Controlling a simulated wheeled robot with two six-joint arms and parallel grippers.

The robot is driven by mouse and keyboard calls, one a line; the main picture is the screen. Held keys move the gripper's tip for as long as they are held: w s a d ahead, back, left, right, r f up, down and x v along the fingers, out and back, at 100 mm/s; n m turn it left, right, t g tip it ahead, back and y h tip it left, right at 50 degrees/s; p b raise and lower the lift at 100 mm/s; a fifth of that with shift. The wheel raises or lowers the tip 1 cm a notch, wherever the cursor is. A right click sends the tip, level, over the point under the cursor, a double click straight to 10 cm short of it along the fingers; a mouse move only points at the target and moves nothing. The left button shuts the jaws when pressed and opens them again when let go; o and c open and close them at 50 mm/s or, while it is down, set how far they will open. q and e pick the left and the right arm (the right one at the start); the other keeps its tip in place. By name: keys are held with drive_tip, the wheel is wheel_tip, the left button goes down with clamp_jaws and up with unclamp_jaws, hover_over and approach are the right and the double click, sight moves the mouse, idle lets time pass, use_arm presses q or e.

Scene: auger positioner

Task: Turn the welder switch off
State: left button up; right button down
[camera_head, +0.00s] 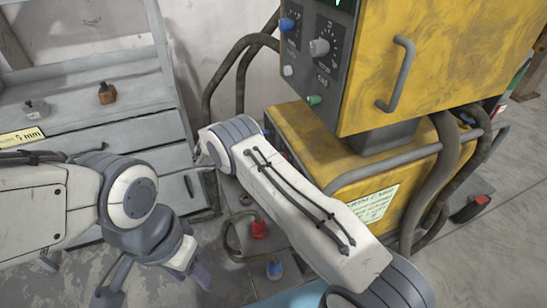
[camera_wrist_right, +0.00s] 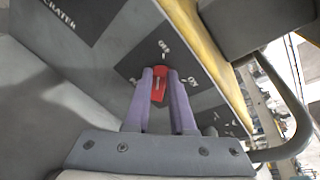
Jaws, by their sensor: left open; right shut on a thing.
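The yellow welder (camera_head: 310,132) stands below a second yellow box with dials. In the right wrist view, the red welder switch (camera_wrist_right: 158,86) sits on a dark panel (camera_wrist_right: 205,101) with an OFF label above it and an ON label to its right. My right gripper (camera_wrist_right: 160,72) is shut on the red switch, one purple finger on each side. I cannot tell exactly which label the switch points to. In the head view my right arm hides the switch and the right gripper. My left gripper (camera_head: 155,284) is open and empty at lower left, away from the welder.
The upper yellow box (camera_head: 425,60) has a grey handle and knobs. Thick cables (camera_head: 435,180) hang on its right. Red and blue connectors (camera_head: 258,229) lie below my right arm.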

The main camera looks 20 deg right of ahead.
drive_tip(key=shift+w, duration=0.1)
idle(0.3)
drive_tip(key=c, duration=0.8)
unclamp_jaws()
drive_tip(key=shift+o, duration=0.2)
drive_tip(key=shift+a, duration=0.15)
drive_tip(key=v, duration=1)
drive_tip(key=shift+b, duration=0.3)
drive_tip(key=shift+a, duration=0.15)
